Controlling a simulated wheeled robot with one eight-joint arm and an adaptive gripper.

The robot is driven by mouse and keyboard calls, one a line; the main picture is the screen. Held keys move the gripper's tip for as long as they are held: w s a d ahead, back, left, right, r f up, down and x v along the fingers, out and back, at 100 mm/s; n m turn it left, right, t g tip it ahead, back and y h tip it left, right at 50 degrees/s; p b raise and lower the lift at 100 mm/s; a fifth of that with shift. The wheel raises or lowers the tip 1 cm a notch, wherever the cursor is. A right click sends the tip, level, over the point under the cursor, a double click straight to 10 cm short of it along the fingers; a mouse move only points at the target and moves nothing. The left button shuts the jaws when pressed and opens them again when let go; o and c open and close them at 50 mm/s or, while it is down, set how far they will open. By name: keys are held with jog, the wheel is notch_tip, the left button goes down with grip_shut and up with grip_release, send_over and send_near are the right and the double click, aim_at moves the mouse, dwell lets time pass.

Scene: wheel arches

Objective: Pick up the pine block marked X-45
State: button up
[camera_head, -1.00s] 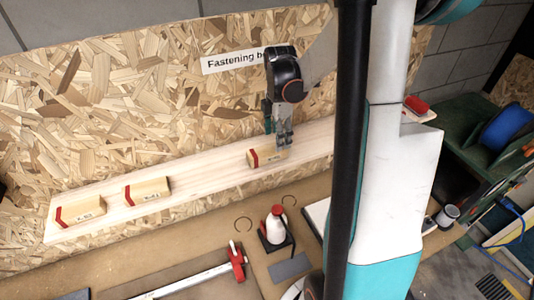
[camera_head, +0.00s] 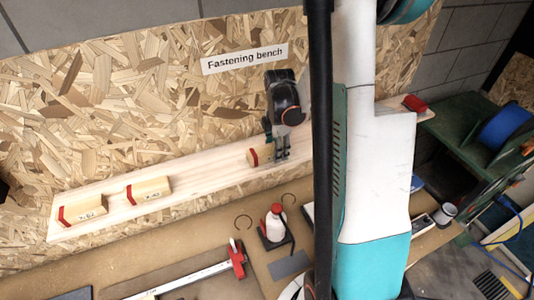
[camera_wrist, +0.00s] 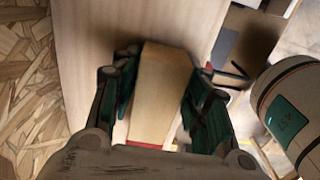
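Three pine blocks with red end bands lie on a pale wooden shelf: a left block (camera_head: 84,210), a middle block (camera_head: 150,191) and a right block (camera_head: 255,156). The labels on the left and middle blocks are too small to read surely; the right block's label is hidden by my gripper. My gripper (camera_head: 282,152) is down at the right block. In the wrist view its fingers (camera_wrist: 160,92) stand open on either side of this block (camera_wrist: 163,85), close to its sides. Firm contact cannot be seen.
The shelf (camera_head: 207,175) runs along a chipboard wall with a "Fastening bench" sign (camera_head: 245,58). Below it, the bench holds a red-and-white bottle (camera_head: 274,225) and a red-headed clamp (camera_head: 237,258). The shelf is clear between the middle and right blocks.

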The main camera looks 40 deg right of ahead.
jog(key=c, duration=0.4)
jog(key=shift+c, duration=0.2)
jog(key=shift+r, duration=0.1)
